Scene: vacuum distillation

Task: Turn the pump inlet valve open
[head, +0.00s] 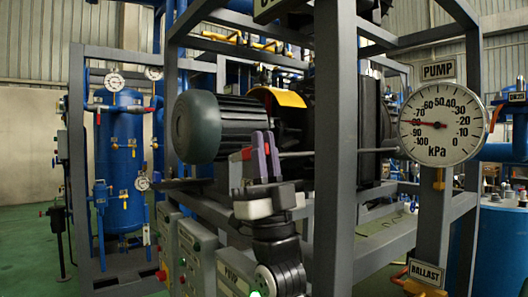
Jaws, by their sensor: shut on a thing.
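My gripper (265,142) is in the middle of the head view, pointing up in front of the dark pump motor (208,128). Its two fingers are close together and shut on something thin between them. A small red piece (246,154) shows just left of the fingers and looks like the end of the pump inlet valve's handle. The fingers hide most of it, and the valve body cannot be made out.
A thick grey frame post (335,150) stands just right of my gripper, with grey rails around the pump. Control boxes (198,255) sit low in front. A BALLAST label (426,273) is at lower right. A blue tank (122,165) stands at left, with open green floor beside it.

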